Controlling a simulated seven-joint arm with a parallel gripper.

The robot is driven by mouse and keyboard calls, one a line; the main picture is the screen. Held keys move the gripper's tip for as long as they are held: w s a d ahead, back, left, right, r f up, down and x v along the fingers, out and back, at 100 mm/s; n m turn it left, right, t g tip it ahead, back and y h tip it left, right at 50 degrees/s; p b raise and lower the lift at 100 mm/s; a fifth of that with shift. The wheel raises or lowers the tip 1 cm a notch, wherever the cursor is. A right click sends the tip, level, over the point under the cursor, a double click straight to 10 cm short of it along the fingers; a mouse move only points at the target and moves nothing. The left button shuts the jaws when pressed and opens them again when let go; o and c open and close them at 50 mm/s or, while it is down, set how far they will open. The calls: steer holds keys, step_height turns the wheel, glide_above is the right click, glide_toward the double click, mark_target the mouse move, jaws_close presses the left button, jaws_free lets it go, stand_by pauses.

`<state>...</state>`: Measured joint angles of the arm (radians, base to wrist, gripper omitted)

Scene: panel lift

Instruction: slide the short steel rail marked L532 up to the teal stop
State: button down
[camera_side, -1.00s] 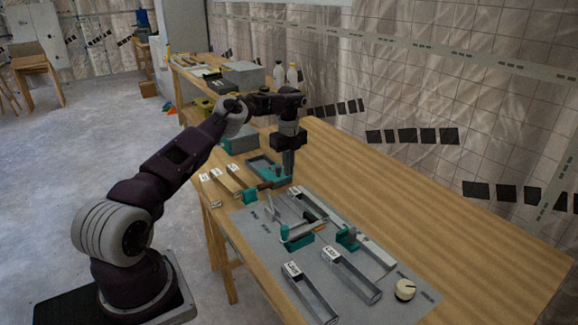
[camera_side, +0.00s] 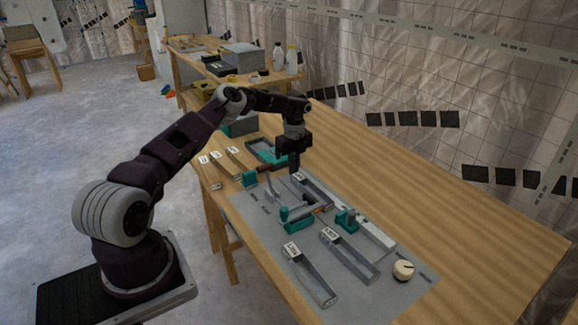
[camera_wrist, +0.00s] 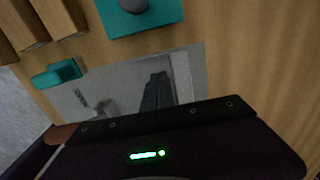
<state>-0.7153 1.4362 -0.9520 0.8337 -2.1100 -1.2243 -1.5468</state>
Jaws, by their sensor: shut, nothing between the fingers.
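Steel rails with white labels lie on the grey mat (camera_side: 265,215): two at the front, a left one (camera_side: 318,283) and a right one (camera_side: 355,260), and one at the back (camera_side: 316,190). The labels are too small to read, so I cannot tell which is L532. That corner block also shows in the wrist view (camera_wrist: 57,73). My gripper (camera_side: 294,170) is shut and empty, above the mat's far end near the back rail's label.
A teal tray (camera_side: 262,146) lies beyond the mat. Labelled wooden bars (camera_side: 222,165) lie at the table's left edge. A cream round knob (camera_side: 403,270) stands at the mat's front right. The wooden table (camera_side: 470,235) is clear on the right.

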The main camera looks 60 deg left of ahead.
mark_target(299, 177)
steer(key=d, duration=0.5)
steer(key=shift+s, duration=0.15)
step_height(299, 177, up, 9)
steer(key=a+m, duration=0.1)
steer(key=a, duration=0.4)
step_height(299, 177, down, 8)
steer(key=shift+a+f, duration=0.15)
steer(key=shift+f, duration=0.1)
steer(key=d, duration=0.3)
steer(key=shift+s+f, duration=0.15)
steer(key=shift+f, duration=0.2)
steer(key=shift+d, duration=0.5)
steer(key=shift+d, duration=0.1)
